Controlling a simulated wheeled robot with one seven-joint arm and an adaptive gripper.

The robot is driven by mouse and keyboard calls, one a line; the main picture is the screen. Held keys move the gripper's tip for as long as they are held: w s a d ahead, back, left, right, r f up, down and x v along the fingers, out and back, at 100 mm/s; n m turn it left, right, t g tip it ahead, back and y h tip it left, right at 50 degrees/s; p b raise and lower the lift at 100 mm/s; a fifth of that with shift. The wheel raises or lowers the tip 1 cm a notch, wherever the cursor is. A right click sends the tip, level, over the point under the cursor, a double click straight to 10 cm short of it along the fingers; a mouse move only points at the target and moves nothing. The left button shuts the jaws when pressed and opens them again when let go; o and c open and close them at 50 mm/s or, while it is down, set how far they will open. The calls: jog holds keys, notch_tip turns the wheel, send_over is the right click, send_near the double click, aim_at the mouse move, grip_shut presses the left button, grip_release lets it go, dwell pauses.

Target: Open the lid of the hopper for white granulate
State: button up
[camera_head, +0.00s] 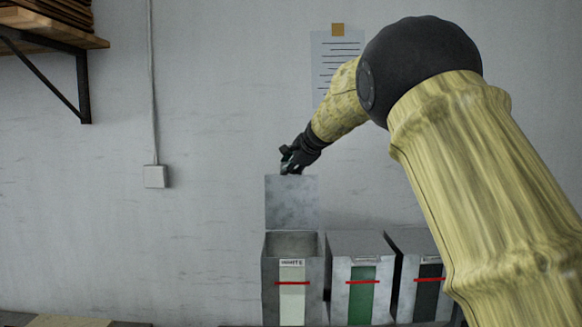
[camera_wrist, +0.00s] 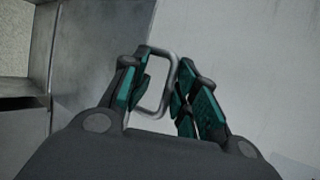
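The hopper marked white (camera_head: 292,290) is the leftmost of three grey metal hoppers, with a pale window strip crossed by a red band. Its lid (camera_head: 292,203) stands upright at the back, so the hopper mouth is open. My gripper (camera_head: 287,160) is at the top edge of the raised lid. In the wrist view, the lid's metal loop handle (camera_wrist: 174,75) lies between the green-padded fingers of my gripper (camera_wrist: 163,88). A gap shows between the fingers, and the handle bar sits close to the right one. Whether they touch it is unclear.
A hopper with a green window (camera_head: 362,290) and one with a dark window (camera_head: 428,290) stand to the right, lids down. A wall shelf (camera_head: 45,35) is at upper left. A paper sheet (camera_head: 335,60) hangs behind my arm. The wall left of the hoppers is mostly clear.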

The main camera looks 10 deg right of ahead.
jog(key=shift+r, duration=0.1)
jog(key=v, duration=1.1)
jog(key=shift+s+d+r, duration=0.2)
jog(key=shift+s, duration=0.1)
